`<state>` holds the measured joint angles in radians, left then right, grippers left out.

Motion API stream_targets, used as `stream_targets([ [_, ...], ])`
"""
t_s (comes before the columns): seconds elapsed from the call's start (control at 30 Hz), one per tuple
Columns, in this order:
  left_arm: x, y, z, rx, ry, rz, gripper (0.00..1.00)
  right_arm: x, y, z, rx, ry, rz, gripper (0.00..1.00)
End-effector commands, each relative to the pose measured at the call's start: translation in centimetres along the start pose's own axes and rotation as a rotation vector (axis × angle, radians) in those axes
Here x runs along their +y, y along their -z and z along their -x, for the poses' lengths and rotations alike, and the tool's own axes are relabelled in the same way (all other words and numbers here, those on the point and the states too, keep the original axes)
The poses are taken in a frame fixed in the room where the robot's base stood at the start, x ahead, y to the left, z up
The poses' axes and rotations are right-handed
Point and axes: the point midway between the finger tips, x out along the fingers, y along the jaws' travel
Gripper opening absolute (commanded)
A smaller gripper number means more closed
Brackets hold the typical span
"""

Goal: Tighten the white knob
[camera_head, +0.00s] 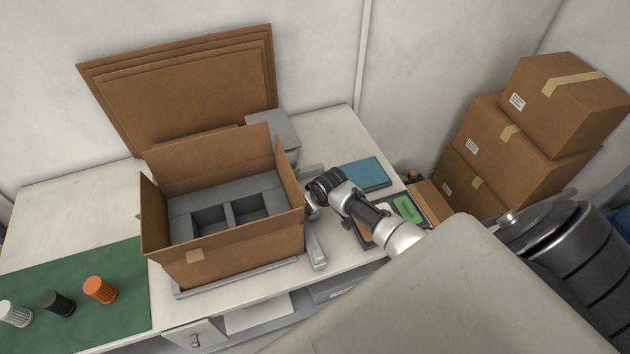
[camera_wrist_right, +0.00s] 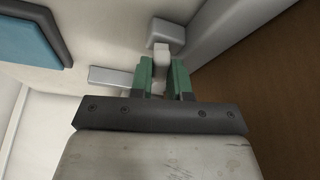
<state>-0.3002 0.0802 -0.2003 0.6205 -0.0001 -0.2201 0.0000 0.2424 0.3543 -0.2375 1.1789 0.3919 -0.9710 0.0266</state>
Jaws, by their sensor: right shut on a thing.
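The white knob (camera_wrist_right: 161,58) shows in the right wrist view as a pale, block-like piece between the two green fingers of my right gripper (camera_wrist_right: 162,72). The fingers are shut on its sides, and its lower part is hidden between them. In the head view my right gripper (camera_head: 312,204) is at the right side of the open cardboard box (camera_head: 245,242), by a grey rail-like fixture (camera_head: 316,246). The knob itself is hard to make out there. My left gripper is not in view.
The box holds a grey divided insert (camera_head: 225,203). A green mat (camera_head: 120,268) with white (camera_head: 15,313), black (camera_head: 56,303) and orange (camera_head: 100,290) ribbed cylinders lies at left. A blue book-like item (camera_head: 364,174) and a tray with a green item (camera_head: 407,208) are at right. Stacked cartons (camera_head: 510,140) stand beyond.

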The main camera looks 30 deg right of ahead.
Motion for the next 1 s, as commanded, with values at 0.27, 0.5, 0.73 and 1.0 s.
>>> stream_targets([
  [0.27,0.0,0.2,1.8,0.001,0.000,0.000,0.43,-0.2,0.2,0.2,0.000,-0.069,-0.173,0.00],
  [0.5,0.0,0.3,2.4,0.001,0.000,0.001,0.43,-0.2,0.2,0.1,0.001,-0.103,-0.253,0.00],
  [0.73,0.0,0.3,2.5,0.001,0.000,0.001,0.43,-0.2,0.1,0.0,0.001,-0.115,-0.279,0.00],
  [1.0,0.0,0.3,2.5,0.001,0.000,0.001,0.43,-0.2,0.1,0.0,0.001,-0.115,-0.282,0.00],
])
